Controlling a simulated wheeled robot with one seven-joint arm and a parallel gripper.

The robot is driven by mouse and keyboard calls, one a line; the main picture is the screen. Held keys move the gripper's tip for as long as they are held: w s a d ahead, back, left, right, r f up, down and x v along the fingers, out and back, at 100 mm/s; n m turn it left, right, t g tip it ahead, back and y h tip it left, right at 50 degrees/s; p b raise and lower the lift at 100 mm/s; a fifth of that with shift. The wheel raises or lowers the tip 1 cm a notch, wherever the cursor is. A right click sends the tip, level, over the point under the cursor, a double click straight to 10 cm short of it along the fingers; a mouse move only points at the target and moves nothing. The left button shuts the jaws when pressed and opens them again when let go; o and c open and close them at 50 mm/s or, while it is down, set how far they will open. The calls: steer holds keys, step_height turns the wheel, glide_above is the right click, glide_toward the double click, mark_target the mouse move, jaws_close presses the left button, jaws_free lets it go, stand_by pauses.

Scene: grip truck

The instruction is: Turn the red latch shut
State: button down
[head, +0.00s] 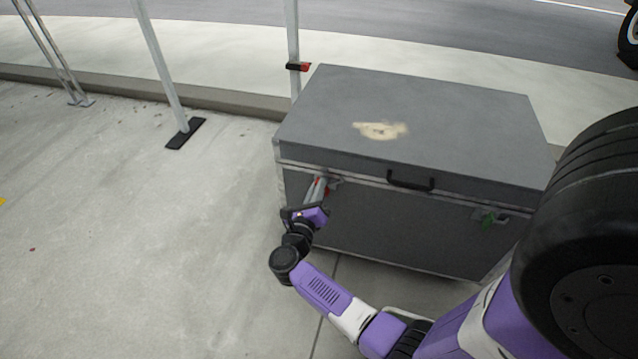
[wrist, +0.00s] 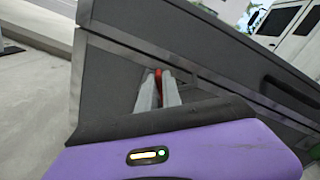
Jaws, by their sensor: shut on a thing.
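A grey case (head: 400,215) with its lid down stands on the pavement; its front also fills much of the wrist view (wrist: 110,85). The red latch (head: 327,190) is on the left part of the case front, just under the lid seam. My gripper (head: 320,186) is at the latch with its fingers closed on it. In the wrist view my gripper (wrist: 158,82) has both light fingers close together, with a strip of the red latch (wrist: 158,76) showing between the tips. Most of the latch is hidden by the fingers, so its exact angle cannot be told.
A green latch (head: 488,220) is on the right part of the case front. A black handle (head: 410,180) sits at the lid's middle. A large black tyre (head: 590,220) is close on the right. A metal post (head: 293,50) stands behind the case.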

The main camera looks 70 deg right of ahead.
steer(key=shift+w+a+f+n+p, duration=0.15)
steer(key=shift+n+p, duration=0.65)
steer(key=shift+n, duration=0.95)
steer(key=shift+w+d+f+n+p, duration=0.1)
steer(key=shift+f+n+p, duration=0.15)
steer(key=shift+n+p, duration=1.05)
steer(key=shift+w+a+f+n+p, duration=0.1)
steer(key=shift+f+n+p, duration=0.15)
steer(key=shift+n, duration=2)
steer(key=c, duration=1.5)
jaws_free()
steer(key=a, duration=0.5)
steer(key=a+p, duration=0.1)
steer(key=a, duration=0.1)
steer(key=shift+s+a, duration=0.35)
